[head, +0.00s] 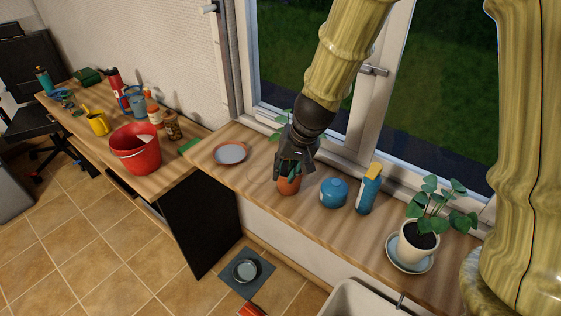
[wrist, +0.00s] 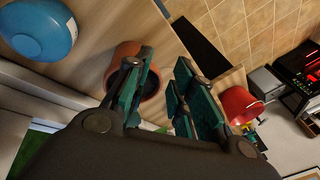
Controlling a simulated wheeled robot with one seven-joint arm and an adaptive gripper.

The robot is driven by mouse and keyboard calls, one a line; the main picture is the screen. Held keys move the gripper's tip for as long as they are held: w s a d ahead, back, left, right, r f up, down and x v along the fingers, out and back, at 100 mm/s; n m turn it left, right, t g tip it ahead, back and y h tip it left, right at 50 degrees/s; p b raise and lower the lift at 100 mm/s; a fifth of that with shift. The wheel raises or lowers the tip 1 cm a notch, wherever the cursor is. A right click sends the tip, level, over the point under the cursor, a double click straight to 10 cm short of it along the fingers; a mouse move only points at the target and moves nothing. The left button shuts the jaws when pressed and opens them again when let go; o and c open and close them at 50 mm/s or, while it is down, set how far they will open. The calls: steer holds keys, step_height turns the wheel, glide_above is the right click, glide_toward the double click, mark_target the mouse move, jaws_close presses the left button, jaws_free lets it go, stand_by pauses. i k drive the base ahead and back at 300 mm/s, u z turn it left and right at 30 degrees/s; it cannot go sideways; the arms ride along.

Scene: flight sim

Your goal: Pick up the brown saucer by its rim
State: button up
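The brown saucer (head: 231,153), with a reddish-brown rim and a greyish middle, lies on the wooden windowsill left of my gripper. I cannot make it out in the wrist view. My gripper (head: 293,168) is above the sill, right of the saucer and apart from it. It is in front of a small terracotta pot (head: 289,186) and partly hides it and its plant. In the wrist view my gripper (wrist: 163,80) has its fingers spread, with the terracotta pot (wrist: 122,58) partly behind them. I see nothing held.
A blue round pot (head: 333,192), a blue spray bottle (head: 368,193) and a potted plant (head: 419,240) stand along the sill to the right. The window is close behind my arm. A red bucket (head: 136,150) stands on the desk at left. The sill around the saucer is clear.

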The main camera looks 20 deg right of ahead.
mark_target(229, 153)
steer(key=u, duration=0.75)
steer(key=i, duration=0.9)
steer(key=z, duration=1)
